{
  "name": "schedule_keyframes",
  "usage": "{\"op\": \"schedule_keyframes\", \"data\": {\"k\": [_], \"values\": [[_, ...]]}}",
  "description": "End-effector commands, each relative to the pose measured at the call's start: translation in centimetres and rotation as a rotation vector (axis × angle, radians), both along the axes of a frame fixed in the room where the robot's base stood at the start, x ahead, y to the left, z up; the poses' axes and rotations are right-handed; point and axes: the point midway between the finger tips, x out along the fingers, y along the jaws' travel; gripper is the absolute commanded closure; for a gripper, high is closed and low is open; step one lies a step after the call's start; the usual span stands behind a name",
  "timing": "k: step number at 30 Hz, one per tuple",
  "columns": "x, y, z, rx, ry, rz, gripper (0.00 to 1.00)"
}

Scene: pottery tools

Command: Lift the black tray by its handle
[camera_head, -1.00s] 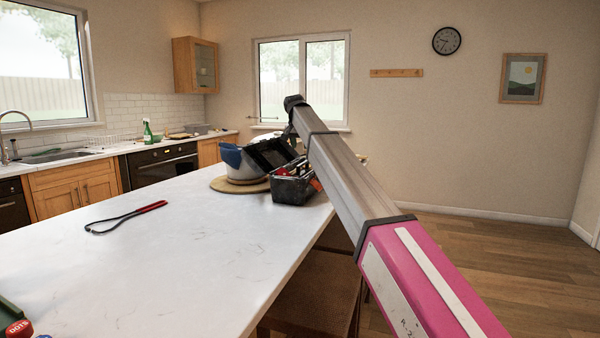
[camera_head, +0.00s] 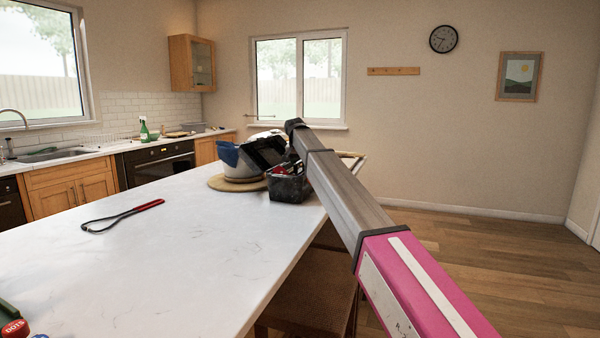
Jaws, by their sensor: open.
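The black tray (camera_head: 289,189) is a dark open box with tools in it, at the far right edge of the white counter. Small red and grey items show inside it. My arm reaches over from the lower right and bends down at its far end. My gripper (camera_head: 280,168) is a dark shape just above and behind the tray, partly hidden by my arm and hard to make out. It is open. The tray's handle cannot be told apart from the dark parts around it, nor can any contact with it.
A whitish bowl with a blue cloth (camera_head: 228,154) stands on a round wooden board (camera_head: 218,184) just left of the tray. A red-handled loop tool (camera_head: 124,215) lies at left. A red-capped item (camera_head: 15,329) is at the lower left. The counter's middle is clear; a wooden stool (camera_head: 308,290) stands below its edge.

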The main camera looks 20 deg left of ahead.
Motion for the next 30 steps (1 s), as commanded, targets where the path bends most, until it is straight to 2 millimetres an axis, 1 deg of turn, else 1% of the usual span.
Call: {"op": "schedule_keyframes", "data": {"k": [20, 23, 24, 25, 30], "values": [[-0.01, -0.01, -0.38, 0.0, 0.0, 0.0, 0.53], [0.01, -0.01, -0.36, 0.0, 0.0, 0.0, 0.82], [0.0, -0.01, -0.37, 0.0, 0.0, 0.0, 0.95], [0.0, -0.01, -0.37, 0.0, 0.0, 0.0, 1.0], [0.02, -0.01, -0.33, 0.0, -0.001, 0.0, 1.0]]}}
